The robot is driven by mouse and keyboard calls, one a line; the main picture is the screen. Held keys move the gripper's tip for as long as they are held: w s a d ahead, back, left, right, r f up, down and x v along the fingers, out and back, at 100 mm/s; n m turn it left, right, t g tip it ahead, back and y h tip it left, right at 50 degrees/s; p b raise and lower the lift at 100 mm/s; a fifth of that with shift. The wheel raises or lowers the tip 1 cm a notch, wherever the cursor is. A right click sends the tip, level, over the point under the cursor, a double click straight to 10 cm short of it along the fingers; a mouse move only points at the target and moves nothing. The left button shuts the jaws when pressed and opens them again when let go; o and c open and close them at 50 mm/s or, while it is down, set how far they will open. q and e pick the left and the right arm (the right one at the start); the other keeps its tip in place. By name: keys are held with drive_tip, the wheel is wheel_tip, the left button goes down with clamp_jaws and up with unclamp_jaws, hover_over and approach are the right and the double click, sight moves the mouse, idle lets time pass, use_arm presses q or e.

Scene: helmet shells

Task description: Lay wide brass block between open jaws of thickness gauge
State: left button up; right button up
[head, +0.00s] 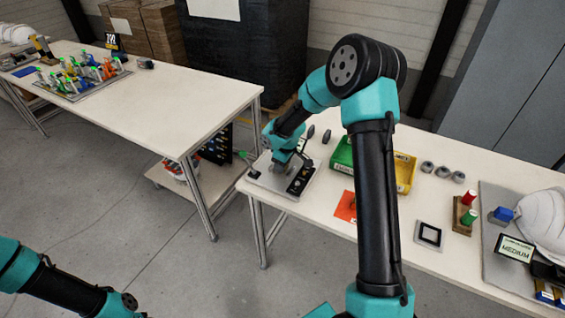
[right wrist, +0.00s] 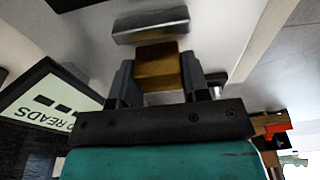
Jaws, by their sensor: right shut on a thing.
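The wide brass block (right wrist: 160,68) sits between the two dark fingers of my right gripper (right wrist: 155,80), which is shut on it. The thickness gauge (head: 264,180) is a pale plate with a dark panel at the left end of the right table. My right gripper (head: 281,165) is low over this plate in the head view and hides part of it and the block. In the right wrist view, a grey metal bar (right wrist: 150,25) lies just beyond the block, and a panel lettered READS (right wrist: 45,110) is at left. Whether the block touches the gauge I cannot tell. My left gripper is out of view.
Green (head: 342,152) and yellow (head: 405,172) bins stand right of the gauge, with an orange card (head: 345,206) in front. Several grey round parts (head: 442,171) and a black-framed square (head: 429,235) lie farther right. A white helmet shell (head: 545,222) is at far right.

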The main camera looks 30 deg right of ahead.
drive_tip(key=shift+f, duration=0.5)
idle(0.4)
drive_tip(key=o, duration=1.1)
drive_tip(key=shift+o, duration=0.2)
wheel_tip(320, 180, up, 17)
drive_tip(key=s+d, duration=0.1)
drive_tip(key=s, duration=0.1)
drive_tip(key=shift+d, duration=0.2)
drive_tip(key=shift+s+r, duration=0.1)
